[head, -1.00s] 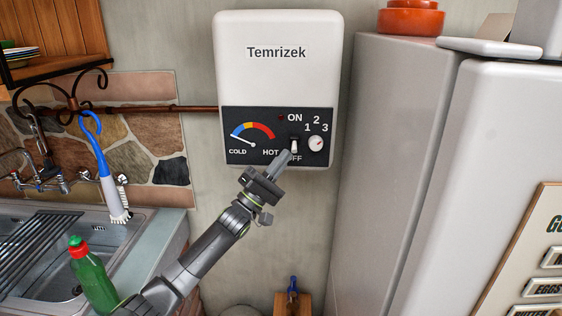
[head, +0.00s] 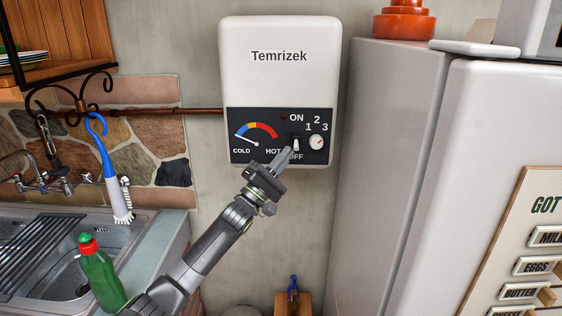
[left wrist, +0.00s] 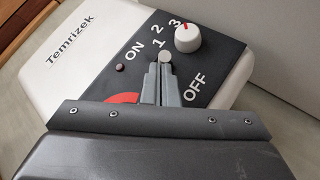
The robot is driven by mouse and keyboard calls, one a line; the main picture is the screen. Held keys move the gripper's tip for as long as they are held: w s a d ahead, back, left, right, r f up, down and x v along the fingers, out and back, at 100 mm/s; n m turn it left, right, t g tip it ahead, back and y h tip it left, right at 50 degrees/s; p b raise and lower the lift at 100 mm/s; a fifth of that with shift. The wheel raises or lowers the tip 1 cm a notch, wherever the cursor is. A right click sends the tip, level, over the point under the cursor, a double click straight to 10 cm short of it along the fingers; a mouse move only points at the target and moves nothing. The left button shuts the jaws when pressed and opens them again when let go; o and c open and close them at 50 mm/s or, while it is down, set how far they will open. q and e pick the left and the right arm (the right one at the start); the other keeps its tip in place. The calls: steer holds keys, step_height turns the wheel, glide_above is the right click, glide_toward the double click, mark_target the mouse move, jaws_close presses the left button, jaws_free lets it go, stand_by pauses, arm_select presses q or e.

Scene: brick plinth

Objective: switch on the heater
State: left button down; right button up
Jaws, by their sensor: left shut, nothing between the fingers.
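The white heater (head: 279,85), marked Temrizek, hangs on the wall with a dark control panel. Its toggle switch (head: 296,144) sits between ON and OFF, beside a round 1-2-3 knob (head: 316,143). The small indicator (left wrist: 120,67) near ON looks dark. My left gripper (head: 287,153) is shut and empty, its tips at the switch's lower left. In the left wrist view the shut fingers (left wrist: 164,72) point at the switch's round end (left wrist: 165,57) and hide its base; I cannot tell whether they touch. My right gripper is not in view.
A white fridge (head: 390,130) stands close on the right. On the left are a sink (head: 130,240), a green bottle (head: 99,272) and a blue-handled brush (head: 110,170). A copper pipe (head: 165,110) runs into the heater's left side.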

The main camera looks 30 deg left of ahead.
arm_select(q)
steer(key=r, duration=0.2)
steer(key=s+r+p, duration=0.1)
steer(key=shift+d+r, duration=0.15)
steer(key=shift+d, duration=0.25)
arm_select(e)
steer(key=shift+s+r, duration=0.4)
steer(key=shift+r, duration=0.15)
